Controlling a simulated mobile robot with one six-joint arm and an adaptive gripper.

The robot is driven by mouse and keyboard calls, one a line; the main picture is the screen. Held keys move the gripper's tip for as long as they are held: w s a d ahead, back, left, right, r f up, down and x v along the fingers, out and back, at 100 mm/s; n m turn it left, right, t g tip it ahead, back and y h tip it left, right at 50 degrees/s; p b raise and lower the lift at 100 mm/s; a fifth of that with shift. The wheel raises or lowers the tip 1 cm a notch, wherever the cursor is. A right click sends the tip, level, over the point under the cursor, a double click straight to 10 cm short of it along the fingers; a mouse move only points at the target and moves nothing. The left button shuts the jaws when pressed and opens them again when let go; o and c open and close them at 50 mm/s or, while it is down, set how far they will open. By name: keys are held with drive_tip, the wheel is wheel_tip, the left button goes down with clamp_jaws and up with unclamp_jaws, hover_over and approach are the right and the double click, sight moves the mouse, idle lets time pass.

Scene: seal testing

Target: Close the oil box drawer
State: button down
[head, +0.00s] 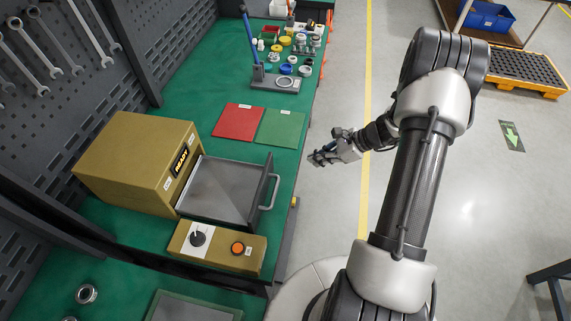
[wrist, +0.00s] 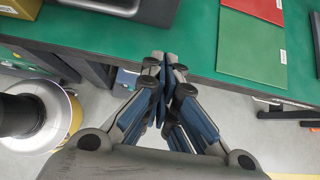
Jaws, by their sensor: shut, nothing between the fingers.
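The oil box (head: 143,160) is a tan metal box on the green bench at left in the head view. Its grey drawer (head: 222,188) is pulled out toward the right and looks empty. A grey bar handle (head: 271,190) is on the drawer's front panel. My gripper (head: 318,159) is beyond the bench's right edge, to the upper right of the drawer handle and apart from it. In the wrist view my gripper (wrist: 167,62) is shut and empty, its tips by the bench edge. A dark part, probably the drawer front (wrist: 145,8), shows at the top there.
A tan control box (head: 217,248) with a knob and an orange button sits in front of the drawer. A red mat (head: 238,121) and a green mat (head: 280,127) lie behind it. A blue-handled press (head: 262,75) and several seals stand farther back.

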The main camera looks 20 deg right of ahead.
sight(217, 158)
drive_tip(key=b+x, duration=0.2)
drive_tip(key=x, duration=0.8)
drive_tip(key=shift+f, duration=0.25)
drive_tip(key=w+a, duration=0.1)
drive_tip(key=w+a+b, duration=0.1)
drive_tip(key=shift+a, duration=0.3)
drive_tip(key=shift+w+a+r, duration=0.1)
drive_tip(key=shift+w+a, duration=0.05)
drive_tip(key=shift+a, duration=0.1)
drive_tip(key=w+a+b, duration=0.1)
drive_tip(key=w+a, duration=0.3)
drive_tip(key=a, duration=0.2)
drive_tip(key=w+a+b, duration=0.1)
drive_tip(key=w+a, duration=0.4)
drive_tip(key=a, duration=0.2)
drive_tip(key=w+a+b, duration=0.1)
drive_tip(key=w+a, duration=0.4)
drive_tip(key=a, duration=0.2)
drive_tip(key=shift+w+a, duration=0.15)
drive_tip(key=shift+w, duration=0.1)
drive_tip(key=shift+r, duration=0.1)
